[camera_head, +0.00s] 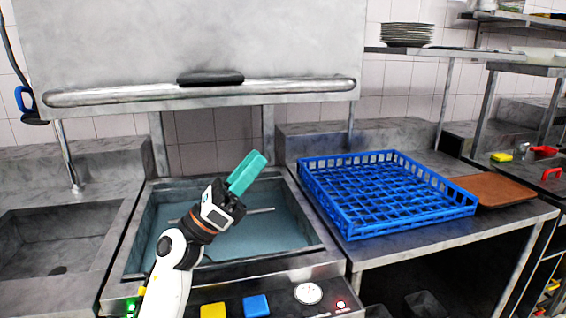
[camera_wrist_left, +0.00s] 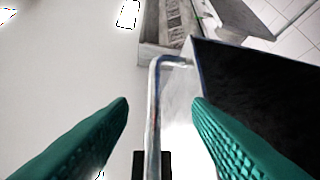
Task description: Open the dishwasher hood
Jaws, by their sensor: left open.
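The dishwasher hood (camera_head: 190,45) is a large grey metal box, raised with an open gap between it and the wash basin (camera_head: 133,240) below. A metal bar handle (camera_head: 130,94) with a black grip (camera_head: 210,79) runs along its lower front. My left gripper (camera_head: 254,163), with teal fingers, is over the basin and below the handle in the head view. In the left wrist view its fingers are apart, and a metal bar (camera_wrist_left: 154,100) with a black part (camera_wrist_left: 139,164) shows between them. I cannot tell how far off the bar is. My right gripper is not in view.
A blue dish rack (camera_head: 385,192) stands on the counter to the right, with a brown board (camera_head: 498,189) beside it. A sink (camera_head: 60,235) with a faucet is on the left. Plates (camera_head: 406,35) are stacked on a shelf at the back right.

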